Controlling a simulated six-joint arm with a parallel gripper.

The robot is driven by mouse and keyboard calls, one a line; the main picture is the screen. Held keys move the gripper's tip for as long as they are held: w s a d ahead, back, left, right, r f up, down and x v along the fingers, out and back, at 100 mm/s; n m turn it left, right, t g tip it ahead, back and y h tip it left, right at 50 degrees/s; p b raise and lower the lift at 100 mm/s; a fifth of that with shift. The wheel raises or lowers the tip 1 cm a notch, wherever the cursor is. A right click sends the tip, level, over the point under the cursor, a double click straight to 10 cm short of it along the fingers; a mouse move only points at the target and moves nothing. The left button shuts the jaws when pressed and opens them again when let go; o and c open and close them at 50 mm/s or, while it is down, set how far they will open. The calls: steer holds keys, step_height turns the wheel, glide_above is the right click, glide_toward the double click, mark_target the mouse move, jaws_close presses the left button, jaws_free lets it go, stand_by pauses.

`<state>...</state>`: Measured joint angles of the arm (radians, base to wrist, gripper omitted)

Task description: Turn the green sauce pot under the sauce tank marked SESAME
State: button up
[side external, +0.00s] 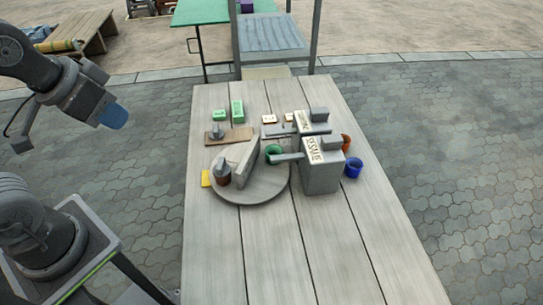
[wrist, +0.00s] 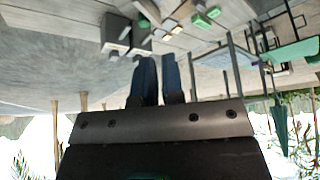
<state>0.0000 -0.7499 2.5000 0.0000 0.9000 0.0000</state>
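The green sauce pot (side external: 273,150) stands at the right-hand edge of the round grey turntable (side external: 250,194) in the side view. The tank marked SESAME (side external: 321,178) is a grey box just right of the turntable. Its spout (side external: 287,158) reaches left, and its end overlaps the green pot in the picture; I cannot tell whether they line up. A grey upright bar (side external: 245,160) stands across the turntable. My gripper (side external: 113,116) is raised left of the table, far from the turntable. Its blue fingers are close together and empty in the wrist view (wrist: 160,62).
A second tank (side external: 319,116) stands behind SESAME. A brown pot (side external: 223,178) sits on the turntable's left. Blue (side external: 353,168) and orange (side external: 346,143) pots stand right of the tanks. Green blocks (side external: 238,111) lie behind. The near table (side external: 300,255) is clear.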

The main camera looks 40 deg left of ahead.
steer(key=shift+o, duration=0.4)
steer(key=shift+o, duration=0.8)
steer(key=shift+w+r, duration=0.1)
steer(key=shift+w, duration=0.05)
steer(key=o, duration=0.4)
steer(key=shift+n+g, duration=0.4)
steer(key=shift+g, duration=0.2)
steer(key=w, duration=0.5)
steer(key=shift+w+d, duration=0.25)
steer(key=shift+d, duration=0.05)
steer(key=shift+o, duration=0.2)
steer(key=n+g, duration=0.3)
steer(key=g, duration=0.1)
glide_above(248, 153)
step_height(248, 153, down, 16)
step_height(248, 153, down, 14)
steer(key=shift+f, duration=0.1)
steer(key=shift+c, duration=0.4)
jaws_close()
